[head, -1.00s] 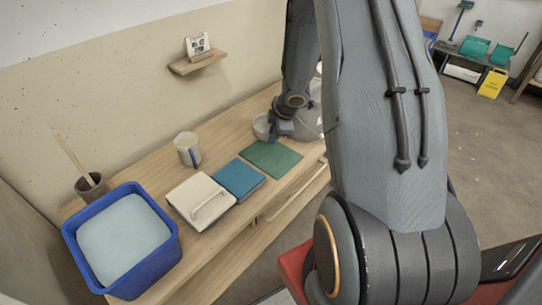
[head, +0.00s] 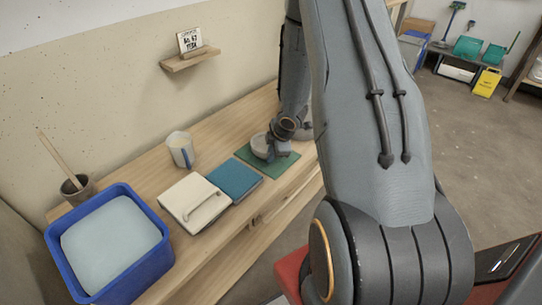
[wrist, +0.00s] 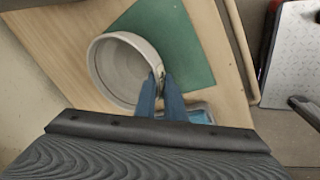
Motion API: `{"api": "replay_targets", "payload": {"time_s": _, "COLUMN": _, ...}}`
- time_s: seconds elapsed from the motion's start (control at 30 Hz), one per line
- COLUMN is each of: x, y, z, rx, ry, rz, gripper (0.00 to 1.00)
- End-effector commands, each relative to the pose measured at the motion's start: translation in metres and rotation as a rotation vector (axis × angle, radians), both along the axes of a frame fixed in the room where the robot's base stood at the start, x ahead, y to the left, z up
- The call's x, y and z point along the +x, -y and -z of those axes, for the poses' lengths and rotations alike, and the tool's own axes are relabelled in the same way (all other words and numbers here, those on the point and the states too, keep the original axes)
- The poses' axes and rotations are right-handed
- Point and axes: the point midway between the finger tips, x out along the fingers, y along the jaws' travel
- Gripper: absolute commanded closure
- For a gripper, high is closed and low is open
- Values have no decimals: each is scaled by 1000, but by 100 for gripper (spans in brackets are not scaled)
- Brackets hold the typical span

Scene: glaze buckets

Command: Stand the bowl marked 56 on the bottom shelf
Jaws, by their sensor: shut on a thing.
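A pale grey bowl (wrist: 120,70) shows from above in the wrist view, with its open side toward the camera. My gripper (wrist: 158,90) is shut on its rim at the right. In the head view the bowl (head: 261,147) shows beside my gripper (head: 274,150), over the left part of a green mat (head: 285,163). The mat also shows in the wrist view (wrist: 190,50). I cannot tell whether the bowl touches the mat or hangs just above it. No number 56 can be read on it. The bottom shelf cannot be made out clearly.
A small wall shelf (head: 190,60) holds a card.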

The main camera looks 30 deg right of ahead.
Motion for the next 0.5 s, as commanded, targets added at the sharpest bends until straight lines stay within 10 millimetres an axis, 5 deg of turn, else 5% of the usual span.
{"api": "replay_targets", "payload": {"time_s": 0.3, "x": 1, "y": 0, "z": 3, "rx": 0, "ry": 1, "rz": -1, "gripper": 100}}
{"api": "replay_targets", "payload": {"time_s": 0.33, "x": 0, "y": 0, "z": 3, "rx": 0, "ry": 0, "rz": -1, "gripper": 85}}
{"api": "replay_targets", "payload": {"time_s": 0.4, "x": 0, "y": 0, "z": 2, "rx": 0, "ry": 0, "rz": 0, "gripper": 74}}
{"api": "replay_targets", "payload": {"time_s": 0.5, "x": 0, "y": 0, "z": 2, "rx": 0, "ry": 0, "rz": 0, "gripper": 72}}
